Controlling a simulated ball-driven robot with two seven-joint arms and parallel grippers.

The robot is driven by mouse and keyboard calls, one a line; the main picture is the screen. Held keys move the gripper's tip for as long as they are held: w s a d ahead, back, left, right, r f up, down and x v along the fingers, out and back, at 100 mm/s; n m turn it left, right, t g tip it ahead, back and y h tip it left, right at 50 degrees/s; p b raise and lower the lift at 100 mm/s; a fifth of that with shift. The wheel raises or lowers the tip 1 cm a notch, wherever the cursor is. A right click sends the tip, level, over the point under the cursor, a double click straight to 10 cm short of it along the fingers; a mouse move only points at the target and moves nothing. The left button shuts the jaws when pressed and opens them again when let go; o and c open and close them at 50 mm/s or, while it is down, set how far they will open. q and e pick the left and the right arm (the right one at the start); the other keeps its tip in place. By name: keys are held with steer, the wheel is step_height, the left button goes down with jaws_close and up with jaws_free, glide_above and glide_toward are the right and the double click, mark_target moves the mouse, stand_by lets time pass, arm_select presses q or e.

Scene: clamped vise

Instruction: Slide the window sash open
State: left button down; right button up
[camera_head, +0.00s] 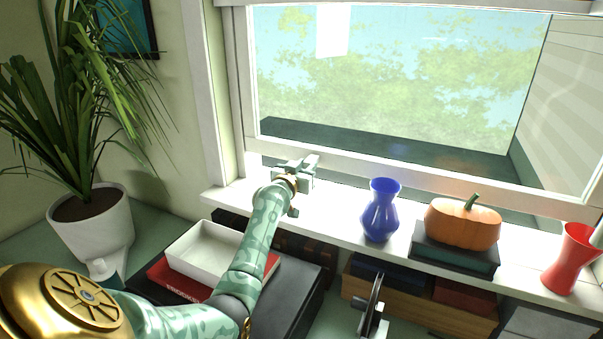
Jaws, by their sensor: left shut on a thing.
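The window sash (420,176) is a white frame around a large pane, with trees and sky behind it. Its bottom rail runs slantwise across the view, above the white sill. A narrow gap shows under the rail, with a dark strip visible through it at the right. My left gripper (308,168) is at the left part of the bottom rail, shut on the sash. The fingers are small here and the exact contact is partly hidden by the gripper body. My right gripper is not seen.
On the sill (340,205) stand a blue vase (381,212), a pumpkin (462,223) on a dark book (452,255), and a red vase (572,262). A white tray (190,262) lies below my left arm. A potted plant (95,225) stands at left.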

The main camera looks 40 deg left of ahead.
arm_select(q)
step_height(320, 180, up, 19)
steer(key=p, duration=1.5)
steer(key=shift+f, duration=0.1)
steer(key=c, duration=1.1)
jaws_free()
steer(key=v, duration=1.6)
steer(key=shift+s+d, duration=0.15)
steer(key=shift+f, duration=0.1)
